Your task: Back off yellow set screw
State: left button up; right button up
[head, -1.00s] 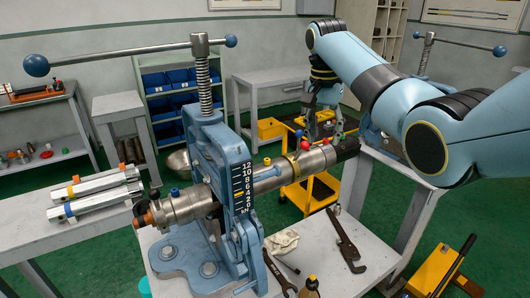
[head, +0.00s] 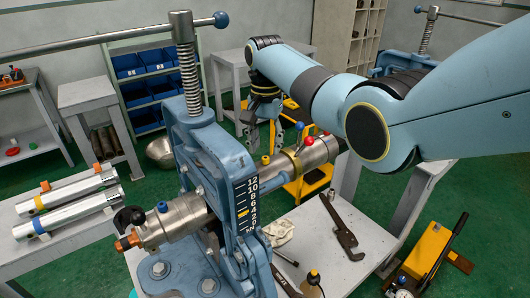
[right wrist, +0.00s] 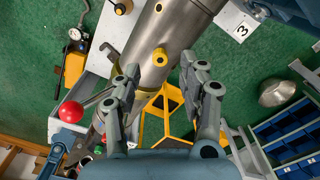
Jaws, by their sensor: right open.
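The yellow set screw (head: 265,160) stands up from a grey metal pipe assembly (head: 270,178) clamped in a blue vise (head: 205,140). In the right wrist view the yellow set screw (right wrist: 160,57) shows on the pipe, just past the gap between my fingers. My right gripper (head: 286,135) is open and empty, above and close to the pipe; its open fingers (right wrist: 160,78) show on either side of the screw's line. I see no contact with the screw. My left gripper is not in view.
A blue set screw (head: 162,207) is on the near end of the pipe. A red ball knob (right wrist: 70,112) is close to my fingers. A wrench (head: 343,228) lies on the white bench (head: 365,265). The vise's screw and handle (head: 185,60) rise at left.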

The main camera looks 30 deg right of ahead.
aim_at(265, 158)
notch_tip(265, 158, down, 3)
jog(key=shift+f, duration=0.25)
jog(key=shift+c, duration=1.4)
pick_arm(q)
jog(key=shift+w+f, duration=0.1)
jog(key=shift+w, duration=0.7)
pick_arm(e)
grip_shut()
